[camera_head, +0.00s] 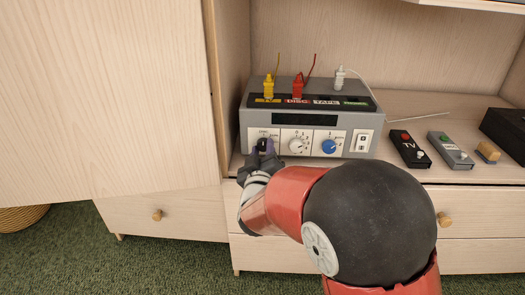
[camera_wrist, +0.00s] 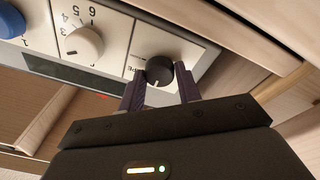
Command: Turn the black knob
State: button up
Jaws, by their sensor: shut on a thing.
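The black knob (camera_wrist: 159,70) is on the front panel of a grey box (camera_head: 258,118). In the head view the black knob (camera_head: 262,144) is the leftmost of three knobs and partly hidden by my gripper. My gripper (camera_head: 260,150) is at the panel's left end. In the wrist view my gripper (camera_wrist: 158,80) has one dark finger on each side of the black knob, shut on it. The knob's white mark points toward the gripper in that view. A white knob (camera_head: 296,145) and a blue knob (camera_head: 328,146) sit to its right.
Yellow, red and white plugs stand on top of the box. A white rocker switch (camera_head: 362,141) is at the panel's right end. A TV remote (camera_head: 409,148) and a grey remote (camera_head: 450,150) lie to the right on the cabinet. A cabinet door (camera_head: 110,90) stands close on the left.

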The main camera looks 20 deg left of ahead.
jog(key=o, duration=1)
jog(key=shift+c, duration=0.2)
jog(key=shift+s, duration=0.1)
jog(key=v, duration=0.7)
jog(key=shift+s, duration=0.3)
jog(key=shift+f, duration=0.1)
